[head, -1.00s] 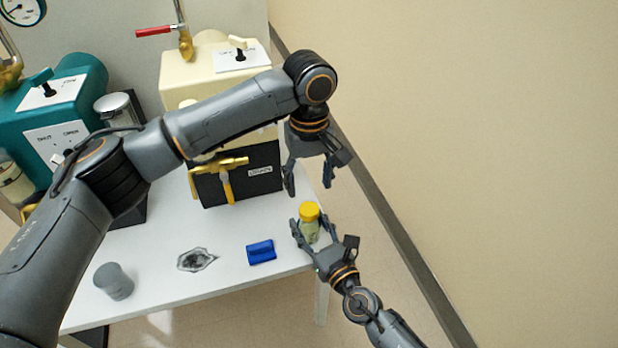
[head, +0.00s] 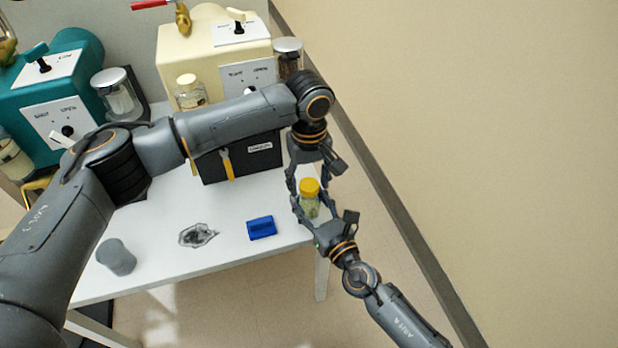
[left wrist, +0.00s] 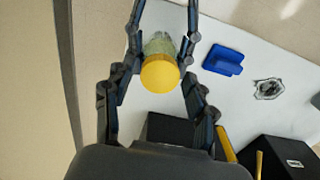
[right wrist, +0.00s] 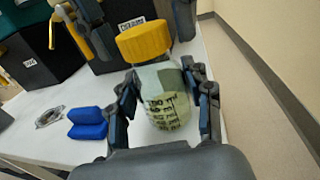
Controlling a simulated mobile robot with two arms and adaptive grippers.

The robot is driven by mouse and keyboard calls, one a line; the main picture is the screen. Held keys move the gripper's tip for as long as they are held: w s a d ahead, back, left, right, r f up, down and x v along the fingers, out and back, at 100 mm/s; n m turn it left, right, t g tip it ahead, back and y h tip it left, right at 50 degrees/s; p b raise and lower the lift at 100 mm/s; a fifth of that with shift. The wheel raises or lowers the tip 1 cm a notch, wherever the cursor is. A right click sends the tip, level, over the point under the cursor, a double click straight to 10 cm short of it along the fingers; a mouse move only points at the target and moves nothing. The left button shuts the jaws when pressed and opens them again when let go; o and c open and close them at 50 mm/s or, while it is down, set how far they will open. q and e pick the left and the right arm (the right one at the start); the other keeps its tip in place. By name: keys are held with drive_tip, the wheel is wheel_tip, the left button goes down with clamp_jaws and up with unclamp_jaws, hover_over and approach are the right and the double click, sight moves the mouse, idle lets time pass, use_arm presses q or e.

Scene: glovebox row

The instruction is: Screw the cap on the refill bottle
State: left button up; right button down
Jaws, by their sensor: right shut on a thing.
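The refill bottle (right wrist: 165,98), clear with pale green contents and a printed label, stands upright at the table's right end. The yellow cap (head: 309,187) sits on its mouth; it also shows in the right wrist view (right wrist: 145,40) and the left wrist view (left wrist: 160,73). I cannot tell how far it is threaded. My right gripper (head: 310,211) is shut on the bottle's body from the front. My left gripper (head: 310,179) points down above the bottle, open, with its fingers on both sides of the cap and apparent gaps between.
A blue block-like holder (head: 261,227), a dark-grey stained patch (head: 197,235) and a grey cylinder (head: 116,257) are on the white table (head: 165,278). A black labelled box (head: 255,158) stands close behind the bottle. Cream and teal cabinets stand at the back.

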use_arm(q)
drive_tip(key=c, duration=1)
drive_tip(key=m, duration=0.4)
drive_tip(key=shift+m, duration=0.4)
drive_tip(key=m, duration=0.6)
drive_tip(key=shift+m, duration=0.3)
drive_tip(key=m, duration=1)
drive_tip(key=shift+m, duration=0.4)
drive_tip(key=m, duration=0.3)
drive_tip(key=shift+m, duration=0.3)
drive_tip(key=o, duration=1.4)
